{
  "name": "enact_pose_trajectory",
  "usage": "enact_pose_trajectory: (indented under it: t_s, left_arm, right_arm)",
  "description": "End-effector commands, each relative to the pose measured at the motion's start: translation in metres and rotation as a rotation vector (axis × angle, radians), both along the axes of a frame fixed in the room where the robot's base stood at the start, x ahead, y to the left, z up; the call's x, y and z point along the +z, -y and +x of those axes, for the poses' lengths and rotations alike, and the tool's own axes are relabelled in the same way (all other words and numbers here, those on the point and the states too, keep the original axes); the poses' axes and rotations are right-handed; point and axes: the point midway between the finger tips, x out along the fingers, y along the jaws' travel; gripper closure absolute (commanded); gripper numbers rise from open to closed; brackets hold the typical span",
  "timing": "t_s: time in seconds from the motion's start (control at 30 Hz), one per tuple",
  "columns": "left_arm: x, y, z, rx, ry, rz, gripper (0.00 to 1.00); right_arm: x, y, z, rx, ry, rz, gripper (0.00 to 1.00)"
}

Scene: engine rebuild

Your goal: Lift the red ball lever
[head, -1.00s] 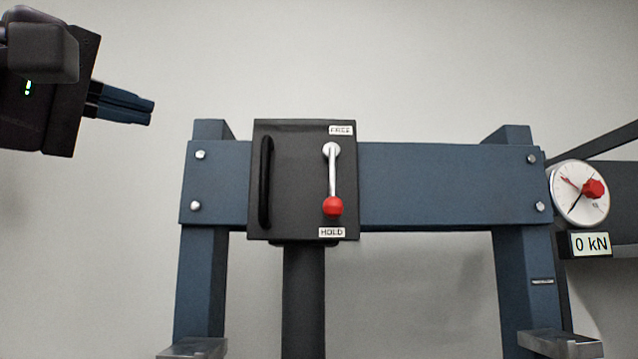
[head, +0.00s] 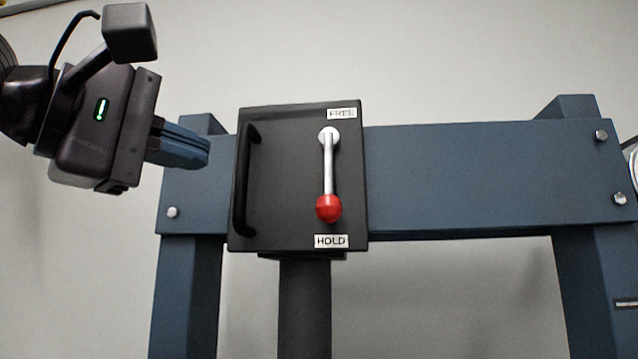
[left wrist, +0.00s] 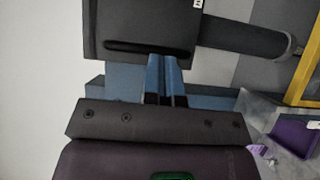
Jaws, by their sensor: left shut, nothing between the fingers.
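The red ball lever (head: 329,207) hangs down on the front of a black box in the head view. Its silver rod runs from a round pivot near the FREE label (head: 341,114) down to the ball just above the HOLD label (head: 331,241). My left gripper (head: 208,153) is shut and empty, left of the box and pointing right towards its black handle. In the left wrist view the blue fingers (left wrist: 165,58) reach up to near the box's handle (left wrist: 150,48); I cannot tell if they touch. The lever's ball is not visible there. My right gripper is not in view.
The black box (head: 285,225) is mounted on the blue press frame's crossbeam (head: 480,180), above a dark column (head: 304,310). A black vertical handle (head: 243,180) stands out on the box's left side. The wall behind is bare.

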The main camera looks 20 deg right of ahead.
Motion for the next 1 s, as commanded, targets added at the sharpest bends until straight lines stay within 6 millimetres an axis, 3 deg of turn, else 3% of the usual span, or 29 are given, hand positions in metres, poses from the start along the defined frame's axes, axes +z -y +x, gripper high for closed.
enact_pose_trajectory:
  t_s: [0.57,1.0]
  left_arm:
    - [0.000,0.004,0.003,0.000,-0.006,-0.002,1.00]
    - [0.001,0.061,0.040,-0.001,-0.007,-0.001,1.00]
  right_arm:
    - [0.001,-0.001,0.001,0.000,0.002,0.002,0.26]
    - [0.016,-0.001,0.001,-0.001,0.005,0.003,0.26]
